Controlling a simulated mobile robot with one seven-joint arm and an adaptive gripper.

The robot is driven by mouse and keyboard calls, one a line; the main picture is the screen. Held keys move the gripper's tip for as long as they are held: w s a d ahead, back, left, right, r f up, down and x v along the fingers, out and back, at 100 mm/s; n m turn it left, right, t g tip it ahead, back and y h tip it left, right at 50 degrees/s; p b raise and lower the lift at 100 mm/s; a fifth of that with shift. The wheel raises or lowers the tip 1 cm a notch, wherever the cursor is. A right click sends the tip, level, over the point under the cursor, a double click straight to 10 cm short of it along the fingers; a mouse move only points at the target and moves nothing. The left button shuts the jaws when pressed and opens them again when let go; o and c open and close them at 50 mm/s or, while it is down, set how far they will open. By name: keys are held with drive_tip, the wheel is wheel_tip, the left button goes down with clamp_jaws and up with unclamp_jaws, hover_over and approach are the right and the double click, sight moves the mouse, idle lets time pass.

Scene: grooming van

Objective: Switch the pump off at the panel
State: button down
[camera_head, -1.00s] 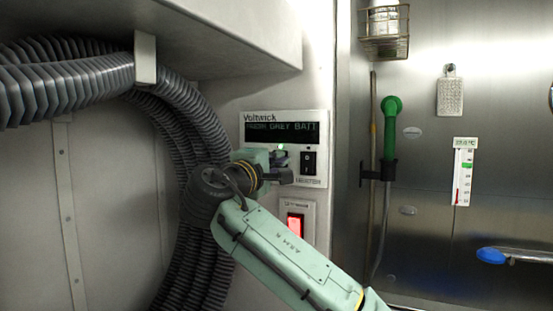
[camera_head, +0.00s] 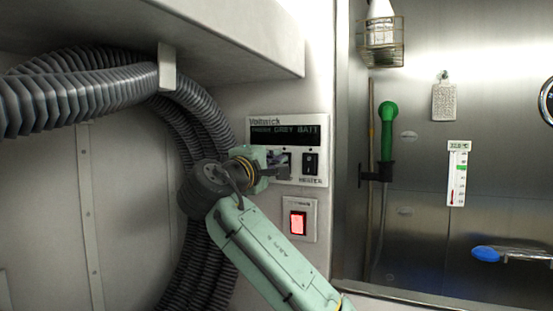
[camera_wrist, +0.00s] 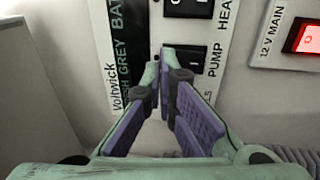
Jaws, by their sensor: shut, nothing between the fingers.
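The Voltwick panel (camera_head: 255,122) is on the pale wall, with a dark display (camera_head: 285,132) reading partly "GREY BATT". The black pump switch (camera_wrist: 186,57), labelled PUMP, shows in the wrist view, partly covered by a fingertip; my gripper hides it in the head view. The black heater switch (camera_head: 311,163) is just right of my gripper (camera_head: 284,163) and also shows at the top of the wrist view (camera_wrist: 188,8). My gripper is shut and empty, its tips (camera_wrist: 161,68) at the pump switch. I cannot tell whether they touch it, nor the switch's position.
A red lit switch (camera_head: 298,223), labelled 12 V MAIN in the wrist view (camera_wrist: 308,38), is below the panel. Thick grey hoses (camera_head: 85,90) hang to the left of my arm. A green-handled sprayer (camera_head: 388,130) is on the steel wall at right.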

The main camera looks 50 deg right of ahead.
drive_tip(key=r+b+v, duration=0.2)
drive_tip(key=b+v, duration=0.1)
drive_tip(key=v, duration=0.6)
drive_tip(key=shift+a+b, duration=0.3)
drive_tip(key=shift+a, duration=0.15)
drive_tip(key=shift+s+r, duration=0.1)
drive_tip(key=shift+r, duration=0.05)
drive_tip(key=shift+s+d, duration=0.1)
